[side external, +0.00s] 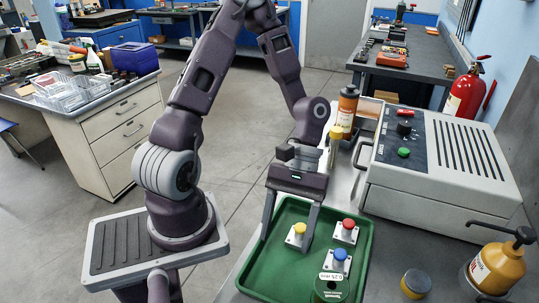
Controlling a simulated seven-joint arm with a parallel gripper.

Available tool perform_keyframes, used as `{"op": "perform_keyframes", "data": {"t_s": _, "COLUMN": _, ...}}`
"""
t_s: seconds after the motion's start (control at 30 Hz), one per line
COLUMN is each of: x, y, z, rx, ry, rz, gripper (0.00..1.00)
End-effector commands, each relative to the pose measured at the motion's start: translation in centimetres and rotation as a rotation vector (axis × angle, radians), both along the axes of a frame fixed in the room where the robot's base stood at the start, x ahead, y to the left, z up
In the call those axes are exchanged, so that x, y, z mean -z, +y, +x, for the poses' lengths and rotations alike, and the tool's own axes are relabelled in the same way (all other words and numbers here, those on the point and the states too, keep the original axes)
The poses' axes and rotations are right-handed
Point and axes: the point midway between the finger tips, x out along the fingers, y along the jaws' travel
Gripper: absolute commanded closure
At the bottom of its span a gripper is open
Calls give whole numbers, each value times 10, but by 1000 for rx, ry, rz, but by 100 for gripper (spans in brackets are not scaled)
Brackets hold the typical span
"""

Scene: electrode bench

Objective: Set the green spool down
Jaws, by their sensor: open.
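The green spool (328,291) stands in the front part of the green tray (262,268), near the bottom edge of the picture. It carries a white label reading 0.25 mm, and its lower part is cut off by the frame. My gripper (287,244) is open and points down over the back left part of the tray. Its fingers are spread on either side of a yellow-topped block (299,230), with nothing seen held. The gripper is behind and to the left of the green spool, apart from it.
A red-topped block (347,225) and a blue-topped block (340,255) sit in the tray near the spool. A grey machine (430,168) stands behind right. A jar (415,284) and a pump bottle (497,263) are at the right. An orange bottle (347,108) stands behind my gripper.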

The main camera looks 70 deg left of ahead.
Motion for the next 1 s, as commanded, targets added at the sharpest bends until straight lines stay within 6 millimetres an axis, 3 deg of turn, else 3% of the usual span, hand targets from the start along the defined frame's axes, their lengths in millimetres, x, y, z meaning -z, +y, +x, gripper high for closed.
{"op": "perform_keyframes", "data": {"t_s": 0.13, "x": -32, "y": 31, "z": 3, "rx": 232, "ry": -202, "rz": 230, "gripper": 35}}
{"op": "perform_keyframes", "data": {"t_s": 0.2, "x": -60, "y": 40, "z": 5, "rx": 343, "ry": -326, "rz": 324, "gripper": 35}}
{"op": "perform_keyframes", "data": {"t_s": 0.4, "x": -147, "y": 38, "z": -10, "rx": 605, "ry": -745, "rz": 464, "gripper": 35}}
{"op": "perform_keyframes", "data": {"t_s": 0.5, "x": -174, "y": 33, "z": -24, "rx": 686, "ry": -910, "rz": 468, "gripper": 35}}
{"op": "perform_keyframes", "data": {"t_s": 0.67, "x": -190, "y": 30, "z": -37, "rx": 742, "ry": -1030, "rz": 455, "gripper": 35}}
{"op": "perform_keyframes", "data": {"t_s": 1.0, "x": -191, "y": 30, "z": -38, "rx": 746, "ry": -1035, "rz": 455, "gripper": 35}}
